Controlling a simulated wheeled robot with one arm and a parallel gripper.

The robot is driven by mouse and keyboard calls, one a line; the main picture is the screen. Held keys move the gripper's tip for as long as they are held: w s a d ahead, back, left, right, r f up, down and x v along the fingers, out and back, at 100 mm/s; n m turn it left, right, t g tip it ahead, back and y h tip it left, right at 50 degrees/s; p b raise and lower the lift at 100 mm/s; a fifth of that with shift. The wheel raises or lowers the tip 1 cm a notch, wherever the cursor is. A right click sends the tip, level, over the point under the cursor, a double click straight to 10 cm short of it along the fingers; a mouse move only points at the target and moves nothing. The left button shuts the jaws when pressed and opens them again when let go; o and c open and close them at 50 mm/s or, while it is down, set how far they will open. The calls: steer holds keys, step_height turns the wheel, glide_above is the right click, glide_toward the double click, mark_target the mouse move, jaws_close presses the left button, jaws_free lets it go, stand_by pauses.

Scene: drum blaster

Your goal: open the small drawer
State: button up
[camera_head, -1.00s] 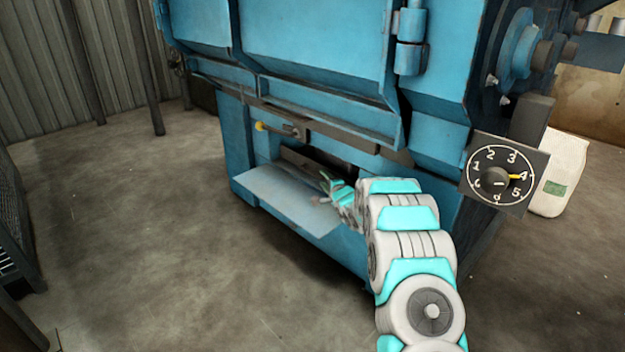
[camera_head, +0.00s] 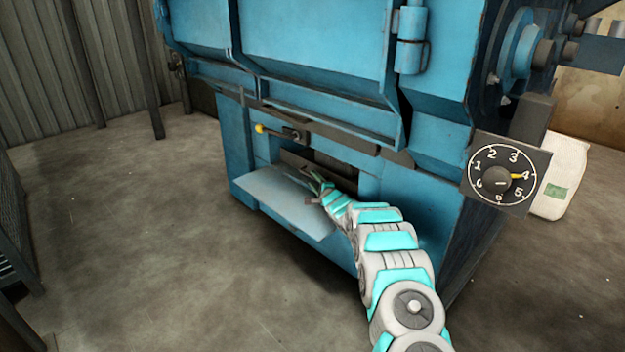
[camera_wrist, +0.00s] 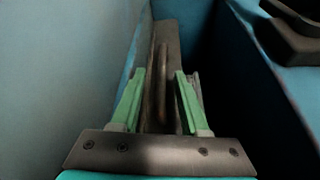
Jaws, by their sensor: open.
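The blue drum blaster (camera_head: 300,60) has a recess low in its front, with a pale blue flap or tray (camera_head: 285,200) sticking out from it. My gripper (camera_head: 318,187) is at this recess, above the flap's right part. In the wrist view my gripper (camera_wrist: 160,95) is open, its two green fingers spread on either side of a dark upright bar (camera_wrist: 162,75). The bar looks like a handle on a narrow grey-brown panel (camera_wrist: 172,35). I cannot tell whether the fingers touch the bar. Whether this panel is the small drawer's front is unclear.
A lever with a yellow knob (camera_head: 260,129) sits above the recess. A numbered dial (camera_head: 503,178) is at the machine's right corner. A white sack (camera_head: 562,175) stands on the floor behind it. A dark rack (camera_head: 18,225) is at the left edge. The floor between is clear.

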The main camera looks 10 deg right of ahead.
steer(key=shift+w+r, duration=0.1)
steer(key=shift+w, duration=0.35)
steer(key=shift+w+a, duration=0.2)
steer(key=shift+w, duration=0.35)
jaws_close()
stand_by(0.9)
